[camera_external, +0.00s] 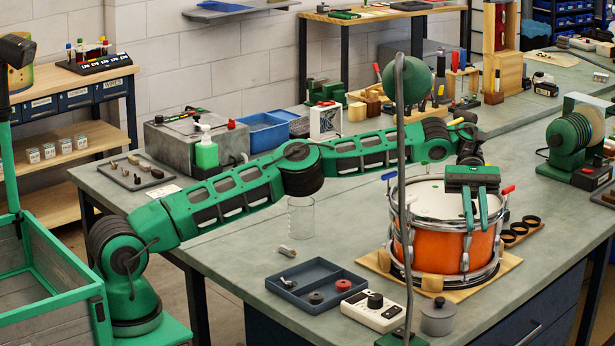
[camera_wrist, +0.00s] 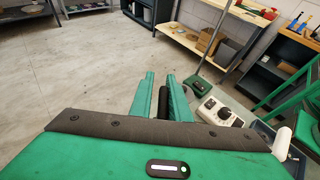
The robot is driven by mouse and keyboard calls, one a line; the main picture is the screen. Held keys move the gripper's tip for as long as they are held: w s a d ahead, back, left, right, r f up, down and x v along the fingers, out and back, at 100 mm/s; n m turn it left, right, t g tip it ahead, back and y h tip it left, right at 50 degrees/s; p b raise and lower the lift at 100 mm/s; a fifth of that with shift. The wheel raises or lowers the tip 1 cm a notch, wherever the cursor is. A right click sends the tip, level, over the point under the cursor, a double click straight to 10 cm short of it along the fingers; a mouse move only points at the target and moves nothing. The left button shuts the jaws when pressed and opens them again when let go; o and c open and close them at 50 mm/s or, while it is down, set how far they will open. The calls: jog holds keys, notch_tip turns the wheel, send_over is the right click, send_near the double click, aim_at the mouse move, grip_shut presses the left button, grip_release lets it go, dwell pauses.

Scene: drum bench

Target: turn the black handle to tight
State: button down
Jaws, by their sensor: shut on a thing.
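The orange drum (camera_external: 438,246) with chrome rims stands on a wooden board on the bench.
A grey stand pole (camera_external: 401,150) rises in front of the drum's left side. A white box with a black dial (camera_external: 373,308), a grey lidded pot (camera_external: 438,317) and a blue tray (camera_external: 317,285) stand in front. A wooden holder with black rings (camera_external: 520,230) is to the right.

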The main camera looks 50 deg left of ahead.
jog(key=shift+w+a+r, duration=0.1)
jog(key=shift+w+r, duration=0.2)
jog(key=c, duration=1.8)
grip_release()
jog(key=shift+c, duration=0.2)
jog(key=shift+f, duration=0.15)
jog(key=shift+s+f, duration=0.1)
jog(key=shift+s, duration=0.05)
jog(key=shift+n+t+h, duration=0.5)
jog(key=shift+n+h, duration=0.1)
jog(key=shift+n, duration=0.1)
